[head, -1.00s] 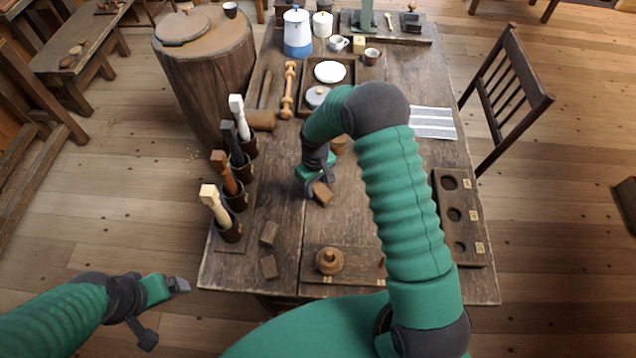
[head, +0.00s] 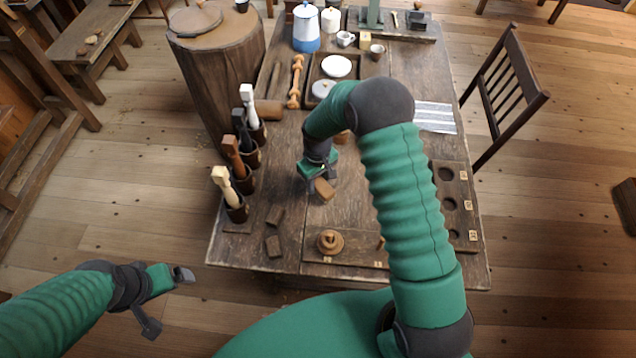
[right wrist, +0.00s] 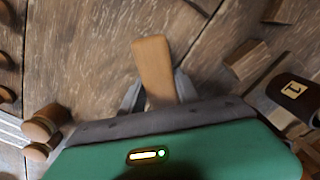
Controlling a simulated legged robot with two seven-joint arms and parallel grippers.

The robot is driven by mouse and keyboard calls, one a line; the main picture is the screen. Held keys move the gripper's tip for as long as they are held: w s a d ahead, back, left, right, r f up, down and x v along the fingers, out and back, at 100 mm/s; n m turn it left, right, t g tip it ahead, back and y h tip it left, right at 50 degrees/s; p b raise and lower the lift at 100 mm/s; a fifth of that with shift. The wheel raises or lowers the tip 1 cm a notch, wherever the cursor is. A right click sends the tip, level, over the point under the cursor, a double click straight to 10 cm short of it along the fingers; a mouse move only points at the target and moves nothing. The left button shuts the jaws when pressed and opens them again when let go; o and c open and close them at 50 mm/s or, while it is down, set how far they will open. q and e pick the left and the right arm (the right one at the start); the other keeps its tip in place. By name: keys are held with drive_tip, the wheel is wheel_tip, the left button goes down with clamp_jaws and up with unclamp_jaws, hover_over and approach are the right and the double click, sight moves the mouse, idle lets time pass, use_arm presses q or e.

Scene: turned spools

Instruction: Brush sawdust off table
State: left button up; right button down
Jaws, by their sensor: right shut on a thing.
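The dark plank table (head: 290,185) fills the middle of the head view. My right gripper (head: 318,178) is over its middle, shut on a small brown wooden block (head: 325,189). In the right wrist view the block (right wrist: 153,68) stands out between the fingers as a plain, smooth bar. No bristles show, and I cannot tell if it touches the table. I cannot make out sawdust on the table. My left gripper (head: 186,275) is off the table's front left corner, over the floor; its fingers are too small to read.
Tools in dark cups (head: 237,207) line the left edge. Two loose blocks (head: 274,245) and a turned spool (head: 330,242) are near the front. A board with holes (head: 450,204) lies at the right. A tray (head: 312,98) and blue-white pot (head: 306,30) are farther back.

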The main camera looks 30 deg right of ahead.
drive_tip(key=shift+d+r+p, duration=0.15)
drive_tip(key=shift+r+p, duration=0.15)
drive_tip(key=shift+r, duration=0.35)
drive_tip(key=shift+s+d+r+p, duration=0.1)
drive_tip(key=shift+r+p, duration=0.5)
drive_tip(key=shift+r, duration=0.25)
drive_tip(key=shift+r+p, duration=0.4)
drive_tip(key=shift+r, duration=0.15)
use_arm(q)
drive_tip(key=v, duration=0.3)
drive_tip(key=shift+w+d+r, duration=0.15)
drive_tip(key=shift+w+d, duration=0.05)
drive_tip(key=shift+d, duration=0.1)
use_arm(e)
drive_tip(key=shift+a, duration=0.25)
use_arm(q)
drive_tip(key=shift+d, duration=0.15)
use_arm(e)
drive_tip(key=shift+d, duration=0.15)
